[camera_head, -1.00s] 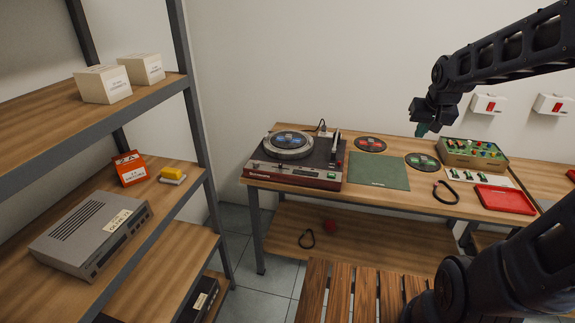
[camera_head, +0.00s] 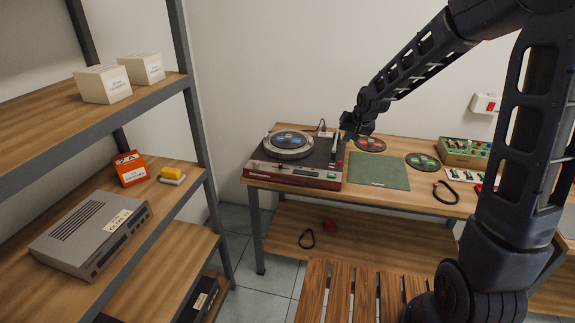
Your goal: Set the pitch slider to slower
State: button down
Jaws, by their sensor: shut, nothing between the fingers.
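A turntable (camera_head: 262,171) with a dark top and a red front edge stands at the left end of the workbench. Its round platter (camera_head: 288,144) carries a record with a blue label. The pitch slider is too small to make out; the strip along the turntable's right side is dark, with an upright arm piece near its back right. My gripper (camera_head: 345,136) is shut and empty. It appears at the turntable's back right corner, and I cannot tell whether it touches anything there.
A green mat (camera_head: 379,171) lies right of the turntable, with two records (camera_head: 370,144) (camera_head: 422,162) behind and beside it. A shelf rack (camera_head: 200,130) stands at the left. My arm hides the bench's right part.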

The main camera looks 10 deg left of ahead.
aim_at(281, 166)
jog(key=w+a+f+y, duration=0.1)
jog(key=a+f+y, duration=0.1)
jog(key=a+f, duration=0.9)
jog(key=a, duration=0.4)
jog(key=shift+w+f+g, duration=0.2)
jog(key=shift+w+g, duration=0.1)
jog(key=shift+a, duration=0.15)
jog(key=x, duration=1)
jog(key=shift+a, duration=0.1)
jog(key=a, duration=0.2)
jog(key=shift+a, duration=1)
jog(key=shift+a, duration=1.8)
